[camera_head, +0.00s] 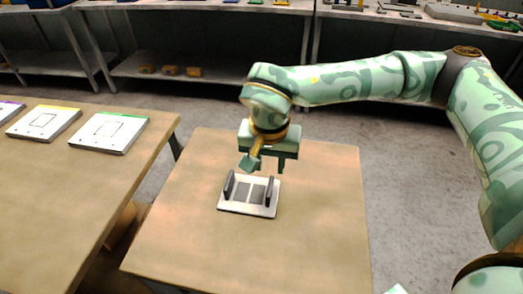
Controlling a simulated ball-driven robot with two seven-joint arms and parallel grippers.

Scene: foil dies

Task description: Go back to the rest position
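My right gripper (281,167) hangs fingers-down above the table in the middle, over the far edge of a white plate. Its dark fingers look close together, but the view is too small and partly blocked to tell whether they are open or shut. A yellow and teal piece beside it, on its left, may be part of my arm. The white plate (228,205) has a grey face and two dark upright pieces. It lies below the fingers, which look apart from it. My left gripper is not in view.
The tan table (190,240) is otherwise clear around the plate. A second table (60,200) at left carries several white plates with coloured edges, one of them green-edged (110,132). Metal shelves (200,88) with small parts stand along the back.

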